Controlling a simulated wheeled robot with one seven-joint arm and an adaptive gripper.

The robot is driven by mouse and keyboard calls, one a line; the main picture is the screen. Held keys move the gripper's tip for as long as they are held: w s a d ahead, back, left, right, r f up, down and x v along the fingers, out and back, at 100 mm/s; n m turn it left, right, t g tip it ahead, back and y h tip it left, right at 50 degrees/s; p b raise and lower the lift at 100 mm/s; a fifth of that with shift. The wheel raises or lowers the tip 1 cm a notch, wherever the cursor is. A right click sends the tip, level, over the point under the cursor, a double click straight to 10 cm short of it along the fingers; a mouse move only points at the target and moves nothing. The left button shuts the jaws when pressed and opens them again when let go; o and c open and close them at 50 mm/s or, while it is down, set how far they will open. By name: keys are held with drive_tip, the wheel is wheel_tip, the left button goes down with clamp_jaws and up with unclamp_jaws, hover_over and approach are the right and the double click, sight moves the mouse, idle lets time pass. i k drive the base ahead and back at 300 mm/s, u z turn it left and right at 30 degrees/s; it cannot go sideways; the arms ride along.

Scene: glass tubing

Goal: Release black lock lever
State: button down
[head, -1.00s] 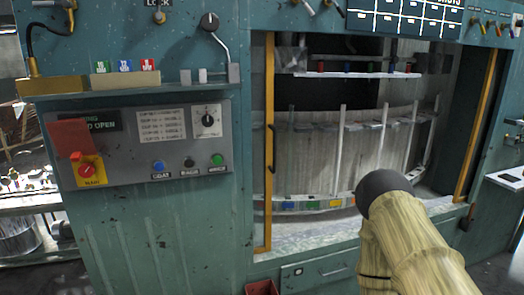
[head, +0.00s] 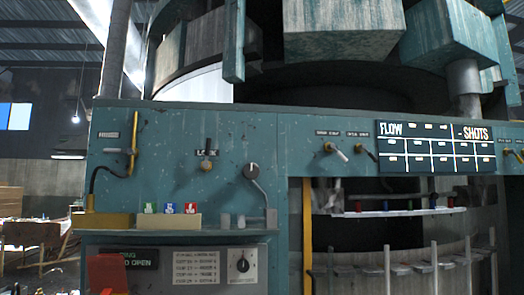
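The lock lever (head: 209,145) is a small, dark upright handle on the teal machine front, at the LOCK label. A brass-coloured knob sits just below the label. My gripper is not in the head view.
A small ledge below the lever holds a tan box (head: 165,222) with green, blue and red tags. A yellow-handled rod (head: 134,140) stands to the left. The FLOW/SHOTS board (head: 435,148) is at right, above the yellow-framed opening. A red flap (head: 106,273) is low left.

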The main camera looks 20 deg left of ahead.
sight(205, 165)
drive_tip(key=z, duration=1.55)
drive_tip(key=k, duration=1.05)
drive_tip(key=u, duration=2.05)
drive_tip(key=i, duration=0.3)
drive_tip(key=z, duration=0.1)
